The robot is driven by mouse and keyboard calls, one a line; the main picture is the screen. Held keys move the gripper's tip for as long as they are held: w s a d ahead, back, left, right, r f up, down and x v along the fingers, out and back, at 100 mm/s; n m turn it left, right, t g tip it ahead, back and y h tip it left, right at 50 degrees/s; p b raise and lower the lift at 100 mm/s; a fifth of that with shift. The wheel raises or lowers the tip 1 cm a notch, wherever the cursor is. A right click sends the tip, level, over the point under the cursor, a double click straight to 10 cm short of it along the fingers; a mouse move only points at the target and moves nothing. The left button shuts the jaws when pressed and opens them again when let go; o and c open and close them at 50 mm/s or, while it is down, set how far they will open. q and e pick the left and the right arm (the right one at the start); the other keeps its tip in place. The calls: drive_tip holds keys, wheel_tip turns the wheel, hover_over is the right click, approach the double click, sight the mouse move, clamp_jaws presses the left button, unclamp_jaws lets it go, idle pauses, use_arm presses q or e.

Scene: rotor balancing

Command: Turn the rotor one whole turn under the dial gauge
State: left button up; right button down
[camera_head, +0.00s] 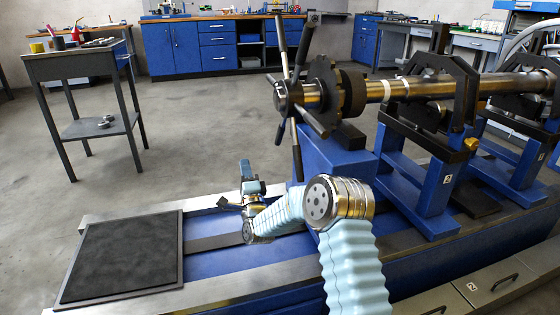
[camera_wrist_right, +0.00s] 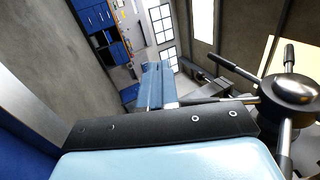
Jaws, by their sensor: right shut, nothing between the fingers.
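The rotor's steel shaft (camera_head: 445,84) lies level across dark bearing stands on blue supports in the head view. At its left end is a hub with several dark radiating bars (camera_head: 284,97). The hub also shows at the right of the wrist view (camera_wrist_right: 297,92). My right gripper (camera_head: 246,166) is shut and empty, below and left of the hub, apart from the bars. Its closed blue fingers point away from the camera in the wrist view (camera_wrist_right: 156,72). I cannot make out a dial gauge. My left gripper is out of view.
A black mat (camera_head: 125,258) lies on the left end of the blue machine bed (camera_head: 225,287). A small grey side table (camera_head: 75,62) stands left, with cups and parts on it. Blue cabinets (camera_head: 172,50) line the back. Open floor lies between them.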

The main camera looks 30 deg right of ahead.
drive_tip(key=s+d+f+m+g+h+b, duration=0.1)
drive_tip(key=s+d+f+m+g+h, duration=0.4)
drive_tip(key=s+d+m+h, duration=0.35)
drive_tip(key=w+d+r+h, duration=0.2)
drive_tip(key=w+d+r, duration=0.2)
drive_tip(key=w, duration=0.5)
drive_tip(key=shift+r, duration=1.25)
drive_tip(key=shift+w, duration=0.1)
